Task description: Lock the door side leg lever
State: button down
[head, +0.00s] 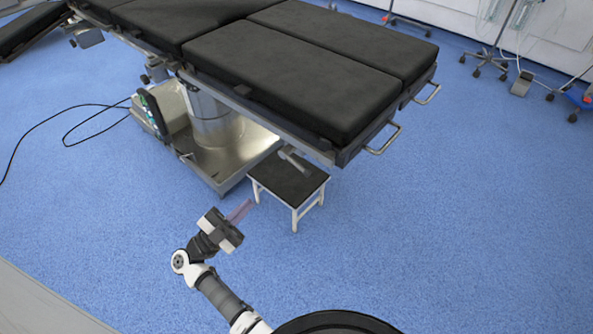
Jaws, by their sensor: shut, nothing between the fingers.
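The operating table (236,103) has black pads, with two separate leg sections at its right end. Metal loop handles (383,139) stick out from the end of the leg sections. A short grey bar (294,158) shows under the near leg section, above the stool; I cannot tell whether it is the leg lever or which way it is set. My gripper (245,208) is low in front of the table, just left of the stool and apart from the table. It is shut and empty, its pinkish fingers pointing up and right.
A small black-topped step stool (290,181) with white legs stands under the near leg section. The metal table base (222,155) is behind my gripper. A black cable (75,120) lies at left. Wheeled stands (490,60) are at the back right. The blue floor at right is clear.

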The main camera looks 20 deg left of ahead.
jog(key=w+d+r+p, duration=0.4)
jog(key=w+d+p, duration=0.1)
jog(key=w+d, duration=0.4)
jog(key=shift+g, duration=0.4)
jog(key=shift+w, duration=0.1)
jog(key=n+t+p, duration=0.1)
jog(key=r+n+y+p, duration=0.1)
jog(key=n, duration=0.1)
jog(key=n+t+p, duration=0.1)
jog(key=n, duration=0.1)
jog(key=shift+d+r+t+y, duration=0.3)
jog(key=shift+d+y, duration=0.05)
jog(key=shift+y, duration=0.05)
jog(key=shift+f, duration=0.15)
